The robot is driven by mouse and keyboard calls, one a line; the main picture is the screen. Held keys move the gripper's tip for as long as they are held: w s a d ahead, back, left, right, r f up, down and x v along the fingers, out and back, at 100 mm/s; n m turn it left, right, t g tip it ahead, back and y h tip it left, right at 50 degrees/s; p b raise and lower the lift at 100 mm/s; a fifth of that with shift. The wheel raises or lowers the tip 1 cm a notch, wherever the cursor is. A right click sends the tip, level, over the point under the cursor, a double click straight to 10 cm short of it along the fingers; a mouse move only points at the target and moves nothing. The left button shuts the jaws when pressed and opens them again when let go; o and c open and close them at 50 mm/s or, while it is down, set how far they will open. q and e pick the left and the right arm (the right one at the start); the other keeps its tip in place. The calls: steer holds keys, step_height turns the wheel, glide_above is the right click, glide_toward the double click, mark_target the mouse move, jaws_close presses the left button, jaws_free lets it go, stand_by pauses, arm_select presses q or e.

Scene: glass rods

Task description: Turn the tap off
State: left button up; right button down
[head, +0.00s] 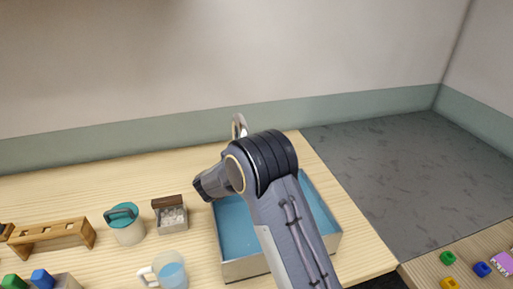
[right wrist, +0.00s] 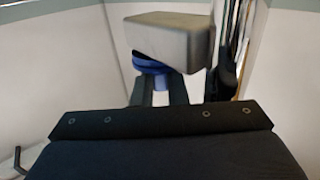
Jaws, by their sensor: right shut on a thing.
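The tap (head: 239,125) shows as a curved metal spout at the back of the sink (head: 237,232), with its lower part hidden behind my right arm. My right arm reaches over the sink from the lower right, and its dark end is near the sink's left rim. My right gripper (right wrist: 163,122) shows as a broad dark piece with several small round marks in the right wrist view. My left gripper is not in view.
Left of the sink stand a light blue mug (head: 172,271), a small box with pale contents (head: 172,218), a teal-lidded pot (head: 127,226) and a wooden rack (head: 52,233). Small coloured pieces lie on another surface at lower right. Grey floor is open behind it.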

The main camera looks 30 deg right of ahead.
steer(key=shift+r, duration=0.1)
stand_by(0.3)
steer(key=c, duration=1.4)
jaws_free()
steer(key=shift+c, duration=0.2)
